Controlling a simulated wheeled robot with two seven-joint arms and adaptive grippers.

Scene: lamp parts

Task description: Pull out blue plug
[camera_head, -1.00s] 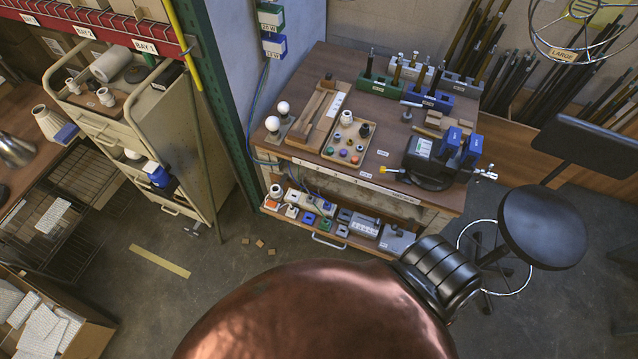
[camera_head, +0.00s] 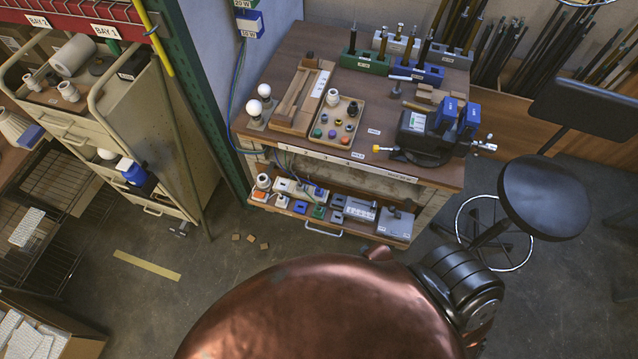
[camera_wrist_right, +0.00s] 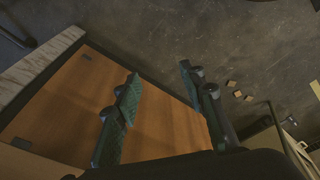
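Several blue parts show in the head view, and I cannot tell which one is the blue plug. A small blue piece (camera_head: 300,207) lies on the workbench's lower shelf among small white, green and dark parts. A blue box (camera_head: 249,25) hangs on the wall panel, with a blue cable running down from that area. Two blue blocks (camera_head: 446,115) (camera_head: 469,119) stand on the dark device on the bench top. My right gripper (camera_wrist_right: 160,75) is open and empty in the right wrist view, with a brown wooden surface beyond its fingers. My left gripper is not in view.
The workbench (camera_head: 285,75) carries a parts tray (camera_head: 336,120), two white bulbs and holders with upright rods. A black stool (camera_head: 545,200) stands at its right. A cart (camera_head: 180,130) stands at left.

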